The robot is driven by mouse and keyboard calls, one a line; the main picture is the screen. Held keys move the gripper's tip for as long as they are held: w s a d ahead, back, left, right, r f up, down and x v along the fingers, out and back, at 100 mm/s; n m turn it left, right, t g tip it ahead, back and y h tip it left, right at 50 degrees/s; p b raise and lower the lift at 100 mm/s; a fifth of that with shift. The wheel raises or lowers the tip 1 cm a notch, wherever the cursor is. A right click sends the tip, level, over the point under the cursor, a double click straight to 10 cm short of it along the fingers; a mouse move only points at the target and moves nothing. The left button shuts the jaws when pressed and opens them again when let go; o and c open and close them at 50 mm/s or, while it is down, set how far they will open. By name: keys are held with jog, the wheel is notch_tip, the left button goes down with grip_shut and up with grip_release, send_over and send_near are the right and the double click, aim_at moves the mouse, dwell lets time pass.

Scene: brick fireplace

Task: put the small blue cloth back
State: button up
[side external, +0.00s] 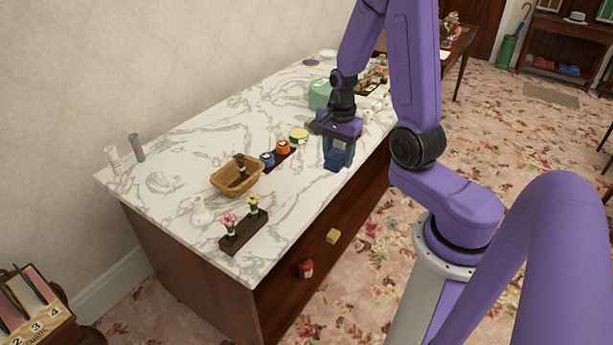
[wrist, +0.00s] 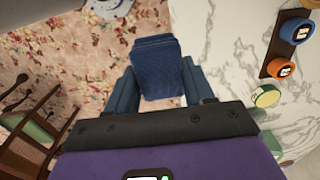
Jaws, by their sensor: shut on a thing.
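The small blue cloth (wrist: 157,68) is a folded dark blue bundle between my gripper's two blue fingers in the wrist view. My gripper (side external: 338,152) is shut on it at the front edge of the marble counter (side external: 180,130), and it also shows in the wrist view (wrist: 155,88). In the side view the cloth (side external: 333,160) is partly hidden by the fingers. In the wrist view it overlaps the counter edge, with floor to its left. I cannot tell whether it touches the counter.
A wicker basket (side external: 222,181) and a flower stand (side external: 243,230) are nearer. A mint box (side external: 319,94) stands behind.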

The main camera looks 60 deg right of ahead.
jog(key=w+d+f, duration=0.4)
jog(key=w, duration=0.4)
send_over(308, 176)
jog(key=f, duration=0.5)
jog(key=shift+s+a+f, duration=0.1)
jog(key=shift+s, duration=0.1)
jog(key=shift+w+f, duration=0.15)
jog(key=shift+f, duration=0.8)
jog(key=shift+w+f, duration=0.15)
jog(key=shift+f, duration=0.75)
jog(key=shift+f, duration=0.15)
jog(key=o, duration=1.1)
